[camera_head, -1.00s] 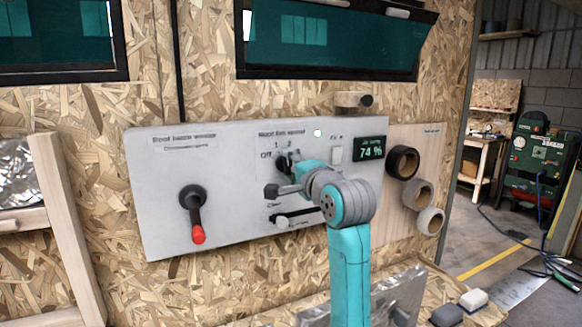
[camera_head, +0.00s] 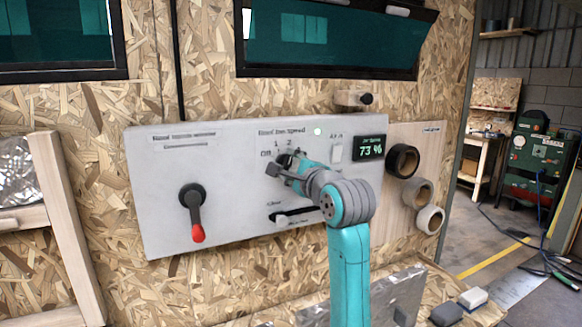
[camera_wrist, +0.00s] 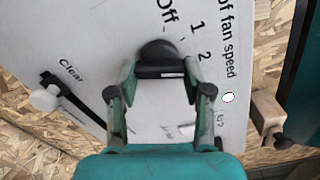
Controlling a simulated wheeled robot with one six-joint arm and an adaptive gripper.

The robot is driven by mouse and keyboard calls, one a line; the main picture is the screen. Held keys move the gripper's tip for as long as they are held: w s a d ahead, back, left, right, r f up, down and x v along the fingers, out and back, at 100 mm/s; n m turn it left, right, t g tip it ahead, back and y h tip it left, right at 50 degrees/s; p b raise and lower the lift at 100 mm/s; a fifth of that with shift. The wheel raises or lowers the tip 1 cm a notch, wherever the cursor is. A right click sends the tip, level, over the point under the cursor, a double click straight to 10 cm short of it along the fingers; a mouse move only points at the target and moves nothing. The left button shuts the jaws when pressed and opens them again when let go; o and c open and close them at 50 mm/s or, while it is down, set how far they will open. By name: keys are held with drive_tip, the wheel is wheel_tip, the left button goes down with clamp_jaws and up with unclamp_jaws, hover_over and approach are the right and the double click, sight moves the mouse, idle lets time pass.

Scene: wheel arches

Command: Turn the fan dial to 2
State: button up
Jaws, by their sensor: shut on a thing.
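The fan dial (camera_wrist: 158,53) is a dark round knob on the white control panel (camera_head: 228,215), below the "Off", "1" and "2" marks. In the wrist view my gripper (camera_wrist: 158,78) has a finger on each side of the dial and is shut on its grip bar. The marks look turned in that view. In the head view my gripper (camera_head: 283,168) reaches the dial from the lower right and mostly hides it. I cannot tell exactly which mark the dial points to.
Left on the panel is a lever with a red end (camera_head: 198,233). Below the dial is a slider (camera_head: 290,215). A display (camera_head: 369,147) reads 73 %. Tape rolls (camera_head: 417,192) hang at the right. A wooden block with a dark knob (camera_head: 353,99) juts out above the panel.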

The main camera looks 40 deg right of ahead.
drive_tip(key=shift+f, duration=0.1)
drive_tip(key=o, duration=1.2)
drive_tip(key=shift+c, duration=0.2)
drive_tip(key=shift+s, duration=0.1)
drive_tip(key=v, duration=1.2)
